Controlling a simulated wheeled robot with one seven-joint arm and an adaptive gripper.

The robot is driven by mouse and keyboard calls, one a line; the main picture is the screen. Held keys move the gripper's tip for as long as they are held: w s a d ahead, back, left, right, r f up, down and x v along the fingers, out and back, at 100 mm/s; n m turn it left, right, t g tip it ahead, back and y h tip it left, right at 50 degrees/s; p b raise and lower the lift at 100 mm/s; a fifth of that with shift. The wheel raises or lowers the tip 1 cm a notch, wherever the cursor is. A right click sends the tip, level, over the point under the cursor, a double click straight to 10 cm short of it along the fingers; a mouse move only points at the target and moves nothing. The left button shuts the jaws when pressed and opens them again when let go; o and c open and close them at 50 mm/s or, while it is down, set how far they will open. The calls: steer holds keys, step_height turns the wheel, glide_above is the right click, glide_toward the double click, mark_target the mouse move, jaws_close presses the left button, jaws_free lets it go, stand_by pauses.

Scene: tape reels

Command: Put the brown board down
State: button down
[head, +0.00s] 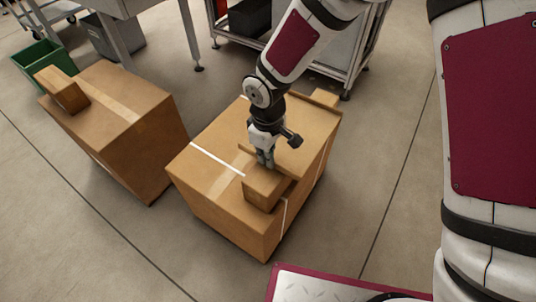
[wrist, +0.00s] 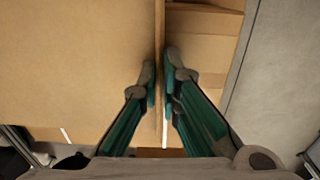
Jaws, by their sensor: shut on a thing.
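The brown board (wrist: 160,40) shows as a thin strip, edge-on, between my fingers in the wrist view. My gripper (wrist: 161,75) is shut on it, one teal finger on each side. In the head view my gripper (head: 265,162) points down over the near part of the right cardboard box (head: 215,165).
A small carton (head: 264,190) sits at the near edge of the right box, close to my fingers. Another carton (head: 325,98) is at its back right. The left box (head: 125,125) carries a small carton (head: 62,90). Open floor separates the boxes.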

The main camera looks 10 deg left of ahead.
steer(key=shift+f, duration=0.35)
steer(key=c, duration=1.7)
jaws_free()
